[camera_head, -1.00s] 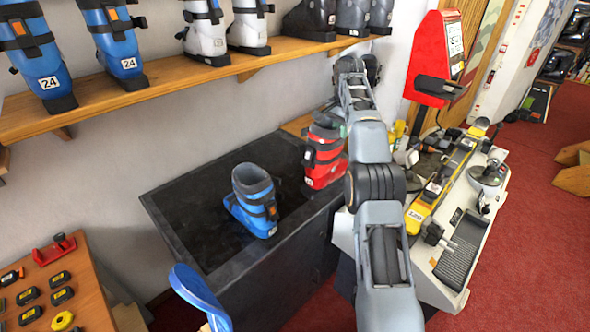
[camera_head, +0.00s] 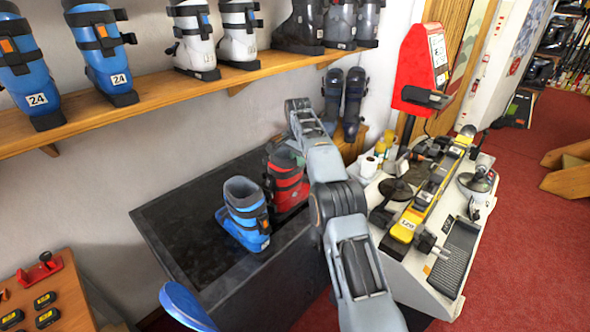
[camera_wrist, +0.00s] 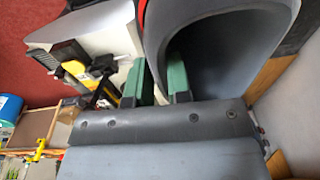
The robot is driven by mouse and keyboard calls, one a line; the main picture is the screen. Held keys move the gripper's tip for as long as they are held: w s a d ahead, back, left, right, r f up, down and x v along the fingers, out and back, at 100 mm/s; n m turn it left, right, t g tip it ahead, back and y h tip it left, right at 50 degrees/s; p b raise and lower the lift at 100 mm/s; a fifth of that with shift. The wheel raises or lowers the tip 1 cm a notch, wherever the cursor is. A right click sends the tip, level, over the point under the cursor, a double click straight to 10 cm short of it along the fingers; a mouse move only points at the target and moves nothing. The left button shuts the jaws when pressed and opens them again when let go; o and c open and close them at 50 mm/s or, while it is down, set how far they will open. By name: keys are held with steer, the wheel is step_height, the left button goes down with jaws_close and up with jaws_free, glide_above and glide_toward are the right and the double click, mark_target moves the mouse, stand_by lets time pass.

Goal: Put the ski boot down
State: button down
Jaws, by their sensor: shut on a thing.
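The red ski boot (camera_head: 289,187) with dark straps is at the right side of the black-topped bench (camera_head: 190,205), close beside a blue ski boot (camera_head: 243,215). My gripper (camera_wrist: 160,78) is shut on the wall of the boot's cuff in the wrist view, one green finger on each side. The boot's dark cuff (camera_wrist: 225,45) fills the upper right there, with a red strip at its edge.
A wooden shelf (camera_head: 150,92) of ski boots runs along the wall above. To the right stand a worktable with a yellow ski (camera_head: 425,208) and a red device (camera_head: 424,75). The left part of the bench top is clear.

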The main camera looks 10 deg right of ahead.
mark_target(295, 168)
steer(key=shift+w+a+f, duration=0.1)
steer(key=shift+a+f, duration=0.25)
steer(key=shift+f, duration=0.3)
steer(key=shift+w+a+f, duration=0.1)
steer(key=shift+a+f, duration=0.25)
steer(key=shift+f, duration=0.25)
steer(key=shift+d+f, duration=0.1)
steer(key=shift+f, duration=0.75)
